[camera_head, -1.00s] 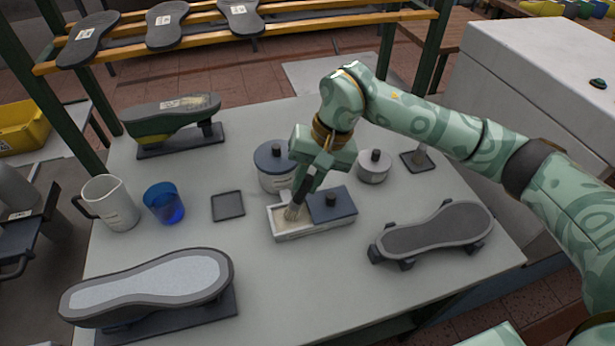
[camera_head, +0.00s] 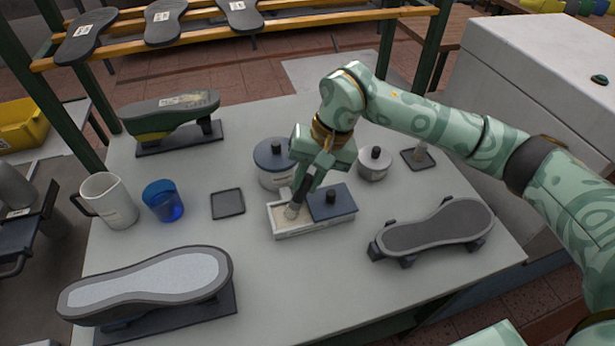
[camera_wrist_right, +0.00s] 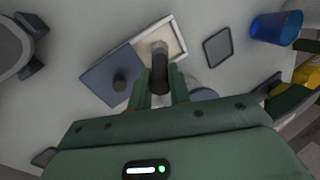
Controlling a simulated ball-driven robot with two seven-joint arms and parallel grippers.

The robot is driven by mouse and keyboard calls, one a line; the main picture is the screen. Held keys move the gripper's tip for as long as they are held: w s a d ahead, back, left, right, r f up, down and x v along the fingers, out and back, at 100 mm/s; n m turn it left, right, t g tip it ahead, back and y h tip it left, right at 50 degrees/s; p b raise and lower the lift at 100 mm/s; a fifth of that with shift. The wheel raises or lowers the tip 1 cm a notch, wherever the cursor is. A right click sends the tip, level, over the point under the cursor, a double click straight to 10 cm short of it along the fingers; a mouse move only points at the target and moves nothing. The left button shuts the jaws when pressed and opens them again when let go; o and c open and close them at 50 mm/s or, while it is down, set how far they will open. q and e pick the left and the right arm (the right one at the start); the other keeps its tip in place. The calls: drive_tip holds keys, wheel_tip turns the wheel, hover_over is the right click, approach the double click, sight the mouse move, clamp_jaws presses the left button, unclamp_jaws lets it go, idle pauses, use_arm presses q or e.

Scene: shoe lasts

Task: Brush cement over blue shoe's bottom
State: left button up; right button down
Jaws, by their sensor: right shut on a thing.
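My right gripper (camera_head: 308,183) is shut on the dark handle of a brush (camera_head: 292,211). The brush points down, its pale bristles in the open left part of a cement box (camera_head: 290,233). The wrist view shows the brush (camera_wrist_right: 160,62) between the fingers (camera_wrist_right: 161,88). Three upturned shoes stand on the table: a grey one with a pale sole (camera_head: 160,283) at front left, a dark-soled one (camera_head: 435,232) at right, and one with green and yellow sides (camera_head: 165,118) at back left. My left gripper is out of view.
A blue-lidded pot (camera_head: 272,177) and a smaller lidded pot (camera_head: 373,165) stand close behind the box. A blue cup (camera_head: 163,203), a pitcher (camera_head: 110,203) and a small dark tray (camera_head: 228,204) are left. The table's front middle (camera_head: 310,290) is clear.

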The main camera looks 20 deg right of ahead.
drive_tip(key=shift+f, duration=0.15)
idle(0.3)
drive_tip(key=shift+r+p, duration=2.1)
drive_tip(key=shift+r, duration=1.45)
